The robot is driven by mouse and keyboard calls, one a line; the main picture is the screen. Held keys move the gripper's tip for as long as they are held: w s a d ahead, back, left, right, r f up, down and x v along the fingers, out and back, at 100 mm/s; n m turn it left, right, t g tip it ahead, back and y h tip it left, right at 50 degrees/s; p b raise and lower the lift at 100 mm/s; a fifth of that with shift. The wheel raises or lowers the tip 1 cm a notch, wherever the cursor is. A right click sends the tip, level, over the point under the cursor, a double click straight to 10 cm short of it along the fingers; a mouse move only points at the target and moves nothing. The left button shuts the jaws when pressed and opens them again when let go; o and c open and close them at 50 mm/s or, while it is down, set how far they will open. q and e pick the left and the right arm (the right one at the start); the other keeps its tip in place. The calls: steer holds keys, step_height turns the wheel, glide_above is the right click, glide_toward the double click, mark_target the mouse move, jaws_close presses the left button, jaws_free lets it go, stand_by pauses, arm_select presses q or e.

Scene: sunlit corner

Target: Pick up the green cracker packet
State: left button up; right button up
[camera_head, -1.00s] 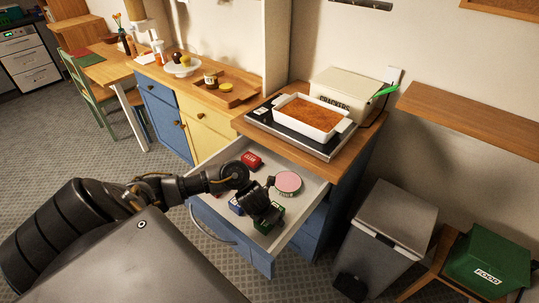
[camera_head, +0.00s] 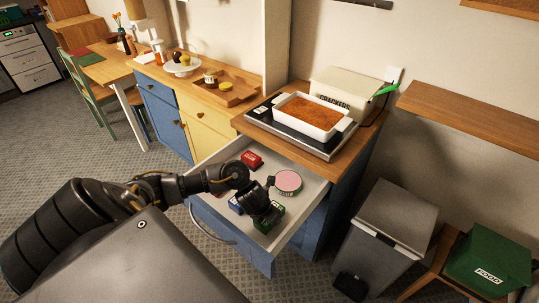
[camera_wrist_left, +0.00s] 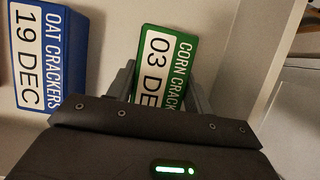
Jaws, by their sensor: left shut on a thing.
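The green cracker packet (camera_wrist_left: 165,62), labelled "CORN CRACK…" and "03 DE…", lies in the open drawer. In the head view the packet (camera_head: 270,219) shows partly beneath my left gripper (camera_head: 267,213). In the left wrist view the two fingers of my left gripper (camera_wrist_left: 160,85) are on either side of the packet, shut on it. The packet's lower part is hidden behind the gripper body. It seems still down in the drawer; any gap below it cannot be told. My right gripper is not in view.
A blue packet (camera_wrist_left: 40,55) labelled "OAT CRACKERS 19 DEC" lies left of the green one. The drawer (camera_head: 228,158) also holds a red packet (camera_head: 251,159) and a round pink-topped tin (camera_head: 288,181). The counter above bears a white baking dish (camera_head: 308,118). A grey bin (camera_head: 387,230) stands right.

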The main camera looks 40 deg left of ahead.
arm_select(q)
steer(key=shift+c, duration=1.4)
steer(key=shift+r+p, duration=0.45)
step_height(320, 180, up, 3)
steer(key=shift+w+p, duration=0.15)
steer(key=shift+p, duration=0.2)
steer(key=s+a+r+b, duration=0.4)
steer(key=a+r, duration=0.5)
steer(key=a, duration=0.4)
steer(key=shift+s+r+b, duration=0.3)
steer(key=shift+s+b, duration=0.05)
steer(key=shift+s, duration=0.55)
